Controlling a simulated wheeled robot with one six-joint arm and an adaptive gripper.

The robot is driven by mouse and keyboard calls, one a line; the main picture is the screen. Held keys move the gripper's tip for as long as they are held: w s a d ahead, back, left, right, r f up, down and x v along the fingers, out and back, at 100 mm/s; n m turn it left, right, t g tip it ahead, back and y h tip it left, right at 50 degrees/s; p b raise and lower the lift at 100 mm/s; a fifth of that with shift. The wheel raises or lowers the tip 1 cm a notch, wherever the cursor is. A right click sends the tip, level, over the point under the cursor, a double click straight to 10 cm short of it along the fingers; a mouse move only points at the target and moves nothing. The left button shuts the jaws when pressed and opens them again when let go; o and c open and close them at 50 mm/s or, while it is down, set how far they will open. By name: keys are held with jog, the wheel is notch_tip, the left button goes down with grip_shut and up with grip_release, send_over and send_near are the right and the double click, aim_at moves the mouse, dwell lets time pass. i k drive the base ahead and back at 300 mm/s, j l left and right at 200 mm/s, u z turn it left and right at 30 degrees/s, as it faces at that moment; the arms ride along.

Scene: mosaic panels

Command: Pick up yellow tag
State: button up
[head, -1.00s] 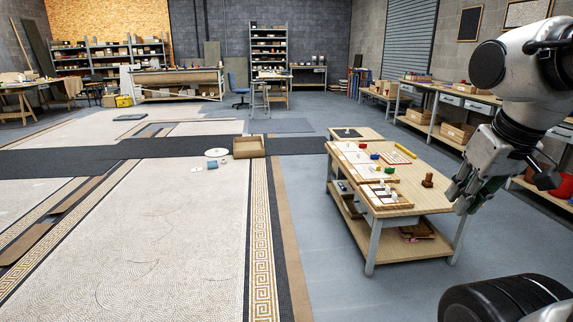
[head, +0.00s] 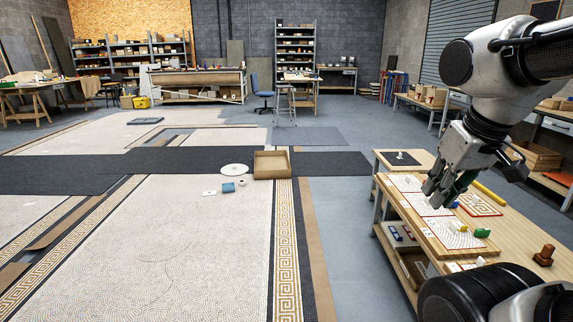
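A small yellow piece (head: 458,226), perhaps the yellow tag, sits on a pale panel on the wooden workbench (head: 508,262), left of a green piece (head: 482,233). A longer yellow bar (head: 488,192) lies near the bench's far right edge. My gripper (head: 440,198) is above the bench, over the pale panels, pointing down. In the picture it is above and left of the small yellow piece. Its fingers are small and dark, and I cannot tell how far apart they are. I see nothing clearly held.
A blue piece (head: 455,204) is close to my gripper. A brown wooden block (head: 544,255) stands at the bench's right. A patterned panel (head: 478,204) lies behind. A cardboard box (head: 272,165) and white disc (head: 234,169) are on the floor. Grey floor left of the bench is clear.

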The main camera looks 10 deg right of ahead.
aim_at(459, 224)
jog(key=i+z, duration=0.15)
jog(key=i, duration=0.35)
jog(key=i+j+z, duration=0.2)
jog(key=i, duration=0.25)
jog(key=i+z, duration=0.15)
jog(key=i, duration=0.35)
jog(key=i+j+z, duration=0.15)
jog(key=i, duration=0.3)
jog(key=i+z, duration=0.25)
jog(key=z, duration=0.2)
jog(key=i+j+z, duration=0.2)
jog(key=z, duration=0.2)
jog(key=i+j+z, duration=0.25)
jog(key=z, duration=0.2)
jog(key=i+j+z, duration=0.15)
jog(key=j+z, duration=0.25)
jog(key=i+j+z, duration=0.15)
jog(key=z, duration=0.3)
jog(key=i+j+z, duration=0.1)
jog(key=j+z, duration=0.4)
jog(key=i+j, duration=0.05)
